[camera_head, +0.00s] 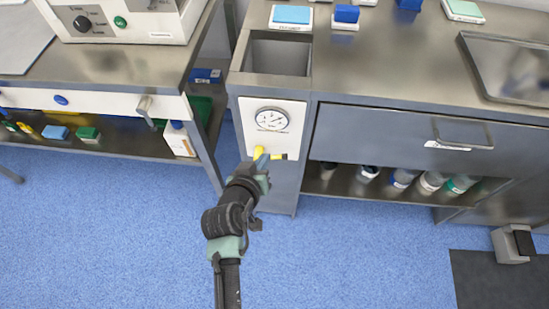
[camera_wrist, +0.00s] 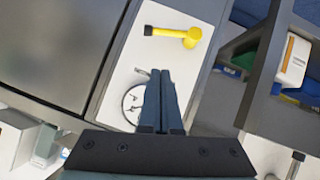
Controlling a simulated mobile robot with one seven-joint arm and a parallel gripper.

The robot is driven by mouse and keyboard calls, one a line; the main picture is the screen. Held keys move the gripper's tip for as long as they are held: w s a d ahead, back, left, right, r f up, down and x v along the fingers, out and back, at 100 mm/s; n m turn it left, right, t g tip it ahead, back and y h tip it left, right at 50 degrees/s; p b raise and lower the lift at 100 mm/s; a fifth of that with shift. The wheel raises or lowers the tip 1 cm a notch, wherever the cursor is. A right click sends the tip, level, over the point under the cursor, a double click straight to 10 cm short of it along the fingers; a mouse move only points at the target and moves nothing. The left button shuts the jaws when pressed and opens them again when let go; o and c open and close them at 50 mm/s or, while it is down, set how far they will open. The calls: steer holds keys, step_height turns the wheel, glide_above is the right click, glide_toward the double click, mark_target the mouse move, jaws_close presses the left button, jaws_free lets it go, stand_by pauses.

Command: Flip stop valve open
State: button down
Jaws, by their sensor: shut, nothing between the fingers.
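The stop valve is a yellow lever with a black tip (camera_head: 279,157) on the white gauge panel at the cabinet's front. In the head view the lever points right, and my gripper (camera_head: 262,158) hides part of it. In the wrist view the whole yellow lever (camera_wrist: 175,33) shows, lying along the panel with its round yellow hub at one end. My gripper (camera_wrist: 160,73) is shut and empty, its fingertips over the panel between the lever and the gauge. I cannot tell whether the fingers touch the panel; they look apart from the lever.
The round gauge (camera_head: 272,119) sits above the valve; my fingers partly cover it in the wrist view. A drawer with a metal handle (camera_head: 462,140) is to the right, above a shelf of several bottles. A left bench (camera_head: 110,70) stands across a narrow gap. Blue floor (camera_head: 100,240) is clear.

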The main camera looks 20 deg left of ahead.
steer(key=w+f+b, duration=0.1)
steer(key=w+f, duration=0.3)
steer(key=f, duration=0.2)
steer(key=shift+w+d, duration=0.3)
steer(key=shift+w+d+f+m+g+y, duration=0.15)
steer(key=shift+d+f+m+g+y, duration=0.15)
steer(key=shift+d+f+m+y, duration=0.45)
steer(key=shift+r+p, duration=0.1)
steer(key=shift+p, duration=0.25)
